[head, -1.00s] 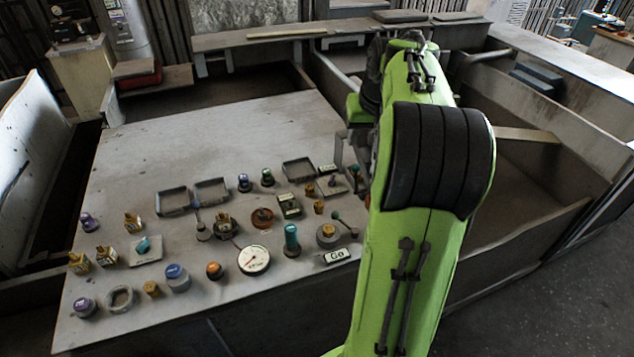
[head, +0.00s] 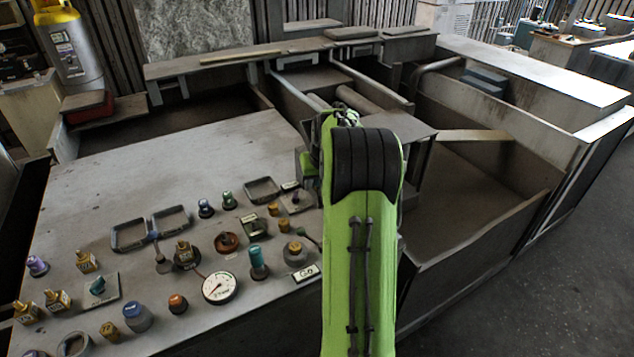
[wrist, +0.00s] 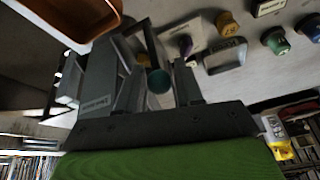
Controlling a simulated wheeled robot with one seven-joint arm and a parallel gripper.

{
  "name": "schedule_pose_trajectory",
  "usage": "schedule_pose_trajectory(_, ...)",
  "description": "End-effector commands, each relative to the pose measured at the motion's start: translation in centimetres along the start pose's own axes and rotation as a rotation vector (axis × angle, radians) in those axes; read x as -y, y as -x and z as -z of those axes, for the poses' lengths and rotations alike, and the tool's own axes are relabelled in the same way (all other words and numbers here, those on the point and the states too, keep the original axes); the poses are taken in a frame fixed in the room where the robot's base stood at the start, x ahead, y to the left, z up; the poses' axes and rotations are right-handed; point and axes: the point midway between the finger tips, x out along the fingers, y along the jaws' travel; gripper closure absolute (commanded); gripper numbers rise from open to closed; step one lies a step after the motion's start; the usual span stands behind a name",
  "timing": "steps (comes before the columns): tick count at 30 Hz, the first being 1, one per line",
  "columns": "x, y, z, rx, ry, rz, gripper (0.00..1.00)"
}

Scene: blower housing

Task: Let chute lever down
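In the wrist view a round dark green knob (wrist: 159,81) shows between the two fingers of my gripper (wrist: 158,92). It looks like a lever's end, but I cannot tell for sure that it is the chute lever. The fingers are apart, with a narrow gap on each side of the knob; I cannot tell its depth between them. In the head view my arm hides the gripper and this knob.
The sloped panel (head: 170,170) carries several knobs, a round gauge (head: 221,287) and a Go plate (head: 306,273). Open bins lie right of my arm.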

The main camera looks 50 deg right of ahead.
Motion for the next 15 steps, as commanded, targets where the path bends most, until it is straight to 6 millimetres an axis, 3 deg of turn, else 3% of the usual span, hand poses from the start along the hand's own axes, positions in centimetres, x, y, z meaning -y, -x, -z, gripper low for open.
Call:
schedule_pose_trajectory(4, -0.01, 0.06, 0.01, 0.0, 0.0, 0.0, 0.66)
schedule_pose_trajectory(11, -0.01, 0.07, 0.0, 0.0, 0.0, 0.0, 1.0)
schedule_pose_trajectory(15, -0.01, 0.08, 0.0, 0.0, 0.0, 0.0, 1.0)
